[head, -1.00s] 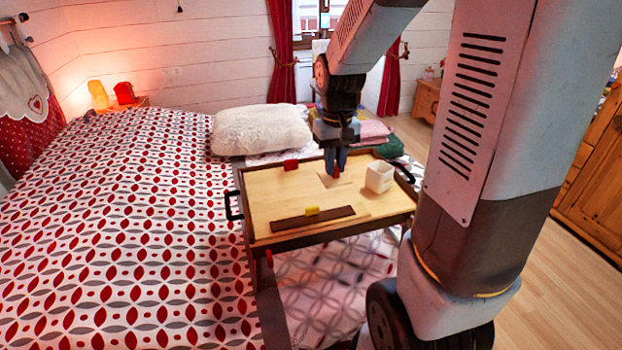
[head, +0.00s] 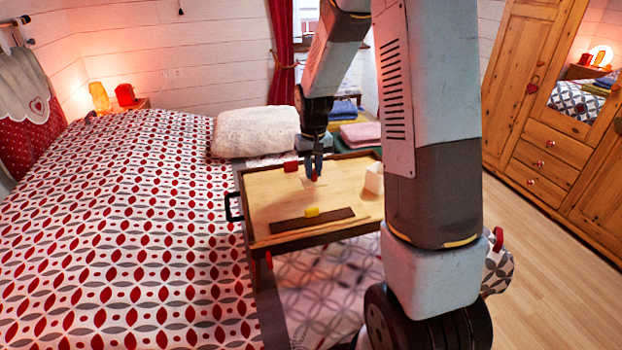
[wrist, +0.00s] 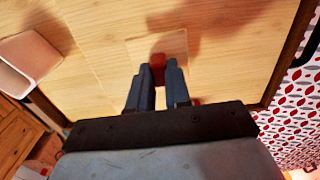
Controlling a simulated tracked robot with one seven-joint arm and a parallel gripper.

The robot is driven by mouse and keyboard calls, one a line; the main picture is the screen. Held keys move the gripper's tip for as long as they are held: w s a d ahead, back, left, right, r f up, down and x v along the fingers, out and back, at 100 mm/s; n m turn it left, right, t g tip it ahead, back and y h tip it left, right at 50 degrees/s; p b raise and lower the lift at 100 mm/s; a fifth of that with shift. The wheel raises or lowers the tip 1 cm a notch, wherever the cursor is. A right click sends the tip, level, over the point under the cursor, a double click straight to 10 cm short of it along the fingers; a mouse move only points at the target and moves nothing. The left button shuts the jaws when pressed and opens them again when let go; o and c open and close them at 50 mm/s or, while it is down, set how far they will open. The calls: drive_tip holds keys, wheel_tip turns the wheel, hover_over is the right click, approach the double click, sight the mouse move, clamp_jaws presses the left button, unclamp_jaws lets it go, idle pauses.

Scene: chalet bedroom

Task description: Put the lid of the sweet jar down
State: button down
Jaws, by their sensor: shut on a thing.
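My gripper (head: 313,176) is shut on the red knob (wrist: 157,66) of the lid, a thin pale wooden square. The lid (wrist: 170,42) shows beyond the fingertips in the wrist view, and under them in the head view (head: 309,185). It is over the wooden tray table (head: 262,205); I cannot tell whether it touches the surface. The white, square, open-topped container (head: 374,179), apparently the sweet jar, stands at the tray's right, partly hidden by my arm. It also shows in the wrist view (wrist: 36,58), apart from the lid.
A red block (head: 290,163) sits at the tray's back edge. A yellow block (head: 312,212) sits by a dark strip (head: 290,222) near the front. Bare tray surface lies left of the lid. The bed (head: 130,220) is left of the tray; folded towels (head: 360,134) are behind.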

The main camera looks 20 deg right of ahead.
drive_tip(key=shift+w+f, duration=0.25)
drive_tip(key=shift+f, duration=1.65)
drive_tip(key=shift+f, duration=0.1)
drive_tip(key=c, duration=1.1)
unclamp_jaws()
drive_tip(key=shift+o, duration=0.2)
